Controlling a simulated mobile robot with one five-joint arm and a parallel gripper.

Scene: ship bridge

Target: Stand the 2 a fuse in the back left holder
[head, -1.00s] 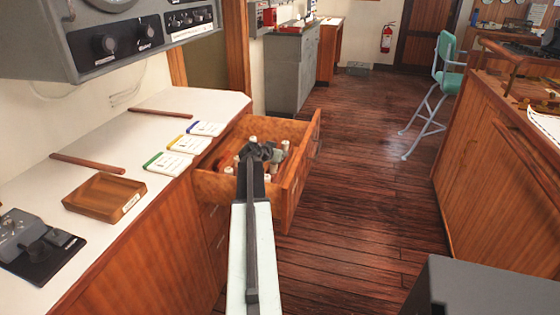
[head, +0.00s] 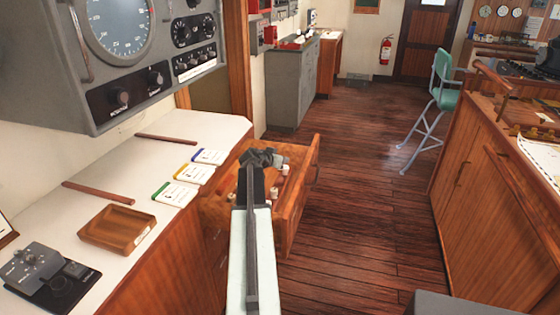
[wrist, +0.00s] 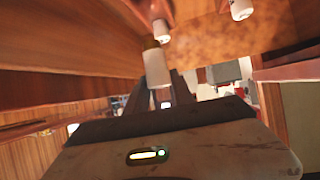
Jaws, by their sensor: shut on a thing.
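My gripper (head: 264,158) is over the open wooden drawer (head: 293,215) in the head view. In the wrist view my gripper (wrist: 166,92) is shut on a white cylindrical fuse (wrist: 157,68) with a metal end. I cannot read a rating on it. Other white fuses (head: 284,170) stand in the drawer, partly hidden by my arm. Two of them also show at the top of the wrist view, one near the held fuse (wrist: 161,30) and one farther right (wrist: 241,9). I cannot make out the back left holder.
The white counter carries cards with green (head: 174,194), yellow (head: 195,173) and blue (head: 209,157) edges, a wooden tray (head: 117,228) and a grey control box (head: 38,268). A grey instrument panel (head: 140,60) overhangs it. The wooden floor (head: 370,215) right of the drawer is clear.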

